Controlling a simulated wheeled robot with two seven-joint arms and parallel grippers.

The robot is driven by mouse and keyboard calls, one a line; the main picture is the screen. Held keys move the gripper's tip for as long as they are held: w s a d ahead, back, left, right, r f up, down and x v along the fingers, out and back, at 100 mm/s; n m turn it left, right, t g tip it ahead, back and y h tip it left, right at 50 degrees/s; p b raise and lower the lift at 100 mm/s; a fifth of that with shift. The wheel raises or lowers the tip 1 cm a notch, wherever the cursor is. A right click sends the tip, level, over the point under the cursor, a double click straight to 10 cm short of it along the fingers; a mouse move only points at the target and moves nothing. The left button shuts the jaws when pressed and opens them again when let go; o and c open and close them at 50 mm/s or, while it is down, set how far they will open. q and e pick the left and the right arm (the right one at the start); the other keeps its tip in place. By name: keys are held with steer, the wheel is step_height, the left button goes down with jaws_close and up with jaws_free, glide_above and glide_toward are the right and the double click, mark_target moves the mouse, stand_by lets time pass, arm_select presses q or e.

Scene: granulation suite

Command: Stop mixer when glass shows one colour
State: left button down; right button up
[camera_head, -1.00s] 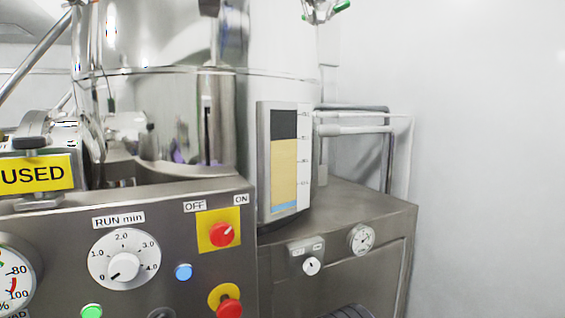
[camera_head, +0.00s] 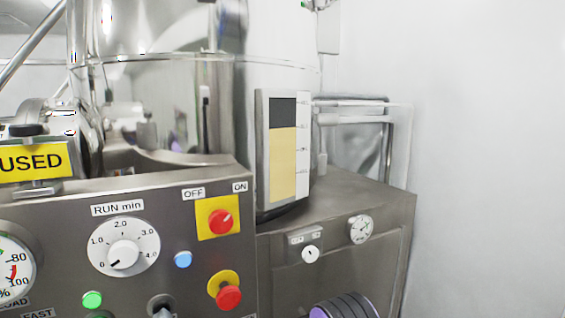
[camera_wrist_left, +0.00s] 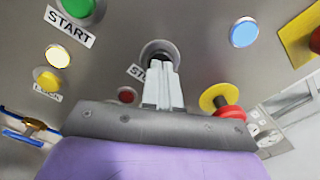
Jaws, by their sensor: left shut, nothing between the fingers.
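The sight glass (camera_head: 283,165) on the mixer shows one pale yellow fill below a dark empty band, with no second colour visible. My left gripper (camera_wrist_left: 164,88) is shut and empty, its fingertips at the dark ringed button (camera_wrist_left: 158,48) in the left wrist view. The label beside this button begins "ST" and is partly hidden by the fingers. I cannot tell whether the button is pressed in. In the head view only the fingertips (camera_head: 163,312) show at the bottom edge, at the same button. My right gripper is not in view.
Near the fingers are a red mushroom button (camera_wrist_left: 228,112) on a yellow collar, a blue button (camera_wrist_left: 243,32) and the green START button (camera_wrist_left: 78,8). The red rotary switch (camera_head: 221,221) points toward ON. The RUN min dial (camera_head: 123,254) points near 0.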

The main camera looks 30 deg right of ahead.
arm_select(q)
steer(key=shift+w, duration=0.45)
steer(key=shift+w, duration=0.1)
steer(key=s+b, duration=0.2)
steer(key=s, duration=0.5)
steer(key=shift+b, duration=0.35)
steer(key=shift+a, duration=0.1)
stand_by(0.7)
